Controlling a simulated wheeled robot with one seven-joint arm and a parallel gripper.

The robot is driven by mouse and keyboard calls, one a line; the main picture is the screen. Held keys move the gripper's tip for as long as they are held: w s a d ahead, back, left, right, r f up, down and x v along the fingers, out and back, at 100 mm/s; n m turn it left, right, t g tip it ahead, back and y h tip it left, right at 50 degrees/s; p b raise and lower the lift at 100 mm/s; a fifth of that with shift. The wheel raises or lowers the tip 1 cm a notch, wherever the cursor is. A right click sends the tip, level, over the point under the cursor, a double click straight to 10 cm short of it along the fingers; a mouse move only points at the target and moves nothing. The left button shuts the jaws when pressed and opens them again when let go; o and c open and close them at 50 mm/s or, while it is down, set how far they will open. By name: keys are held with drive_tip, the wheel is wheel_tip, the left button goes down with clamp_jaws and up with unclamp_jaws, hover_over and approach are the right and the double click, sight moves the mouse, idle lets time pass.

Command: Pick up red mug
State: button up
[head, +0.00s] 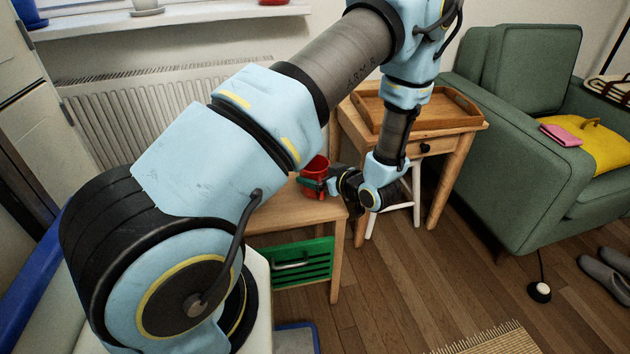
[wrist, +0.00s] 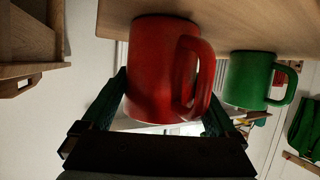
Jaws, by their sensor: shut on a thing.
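The red mug (head: 318,165) is at the right end of the low wooden table, partly hidden by my arm and gripper. My gripper (head: 312,184) reaches it from the right and is shut on its body. In the wrist view the red mug (wrist: 152,62) fills the middle, between the two dark green fingers of my gripper (wrist: 165,100). Its handle faces right in that view. The picture is turned over, with the tabletop along the top. I cannot tell whether the mug's base touches the tabletop.
A green mug (wrist: 248,80) stands right of the red mug in the wrist view. A side table (head: 440,145) bears a wooden tray (head: 455,122). A green armchair (head: 500,140) stands at the right.

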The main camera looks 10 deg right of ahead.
drive_tip(key=c, duration=0.5)
